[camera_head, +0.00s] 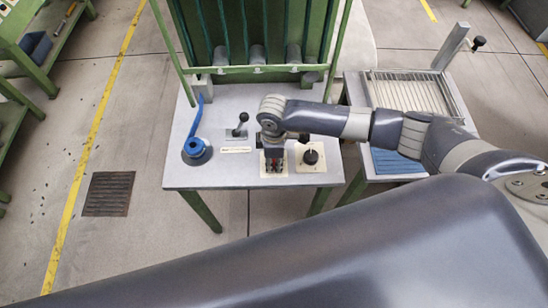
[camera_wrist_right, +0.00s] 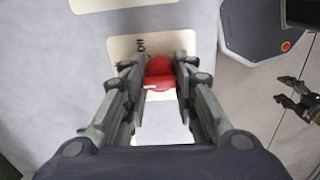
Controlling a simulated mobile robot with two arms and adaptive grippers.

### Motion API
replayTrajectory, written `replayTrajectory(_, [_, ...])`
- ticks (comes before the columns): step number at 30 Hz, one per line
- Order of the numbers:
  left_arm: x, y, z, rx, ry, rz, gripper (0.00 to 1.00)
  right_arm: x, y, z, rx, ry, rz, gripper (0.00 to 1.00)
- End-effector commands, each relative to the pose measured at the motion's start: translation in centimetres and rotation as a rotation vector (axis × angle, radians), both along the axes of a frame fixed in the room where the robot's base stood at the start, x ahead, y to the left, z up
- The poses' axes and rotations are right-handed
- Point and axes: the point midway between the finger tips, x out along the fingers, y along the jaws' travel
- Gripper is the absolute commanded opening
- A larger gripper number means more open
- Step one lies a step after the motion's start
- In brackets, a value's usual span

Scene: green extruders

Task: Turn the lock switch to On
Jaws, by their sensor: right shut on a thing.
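The lock switch is a red knob (camera_wrist_right: 160,70) on a pale label plate (camera_wrist_right: 125,48) in the right wrist view. Printed lettering beside the knob looks like "Off". My right gripper (camera_wrist_right: 160,88) has its two fingers on either side of the knob and is shut on it. In the head view my right gripper (camera_head: 273,165) points down over the switch's plate (camera_head: 284,172) and hides most of the knob. My left gripper (camera_wrist_right: 290,95) shows at the right edge of the right wrist view, apart from the table, with its fingers spread and nothing between them.
The grey table (camera_head: 215,178) also bears a black-knobbed lever (camera_head: 239,127), a black knob (camera_head: 310,157) close right of my gripper, and a blue funnel (camera_head: 196,150). A green frame (camera_head: 257,69) rises behind. A wire tray (camera_head: 412,93) stands at the right.

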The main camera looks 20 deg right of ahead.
Motion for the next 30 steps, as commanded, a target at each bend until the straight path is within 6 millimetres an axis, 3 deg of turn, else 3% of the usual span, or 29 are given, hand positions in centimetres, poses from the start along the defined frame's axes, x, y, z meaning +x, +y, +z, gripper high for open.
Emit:
replayTrajectory(17, [0.00, 0.00, 0.18, 0.000, 0.000, 0.000, 0.58, 0.05, 0.07, 0.03, 0.002, -0.002, 0.038, 0.02])
replayTrajectory(18, [0.00, -0.01, 0.18, 0.000, 0.000, 0.000, 0.58, 0.05, 0.07, 0.03, 0.002, -0.002, 0.038, 0.28])
replayTrajectory(21, [0.00, -0.01, 0.18, 0.000, 0.000, 0.000, 0.58, 0.05, 0.07, 0.03, 0.002, -0.002, 0.038, 0.48])
replayTrajectory(30, [-0.08, 0.05, 0.17, 0.000, 0.001, 0.000, 0.58, 0.03, 0.04, 0.05, 0.001, -0.001, 0.037, 0.48])
